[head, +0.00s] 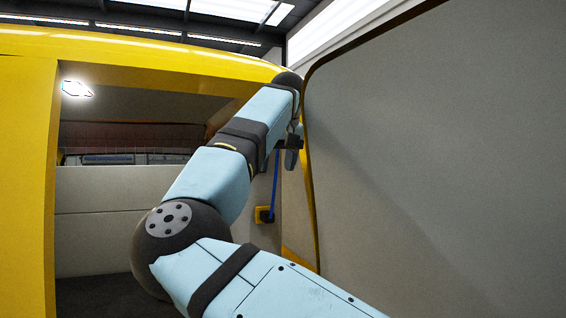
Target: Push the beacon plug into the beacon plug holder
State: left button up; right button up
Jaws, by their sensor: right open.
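A small yellow block (258,215), which looks like the beacon plug holder, sits on the light wall just inside the yellow vehicle opening. A dark piece (267,217) at its right side looks like the beacon plug. I cannot tell how deep it sits in the holder. A blue cord (274,185) runs up from the dark piece and passes behind my arm. My right gripper (292,152) is above and to the right of the holder, apart from it. It is open, seen partly, with its fingers small and dark. My left gripper is not in view.
My right arm crosses the middle of the view and hides part of the opening. A large grey panel (430,150) fills the right side, close to the gripper. The yellow frame (28,170) borders the opening on the left. A lamp (76,89) glows inside.

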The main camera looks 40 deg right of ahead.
aim_at(270, 213)
jog(key=x, duration=1.3)
jog(key=shift+w+f, duration=0.15)
jog(key=shift+f, duration=0.05)
grip_shut()
jog(key=shift+s+a+b, duration=0.2)
jog(key=shift+s+b, duration=0.4)
jog(key=shift+b, duration=0.25)
dwell(0.8)
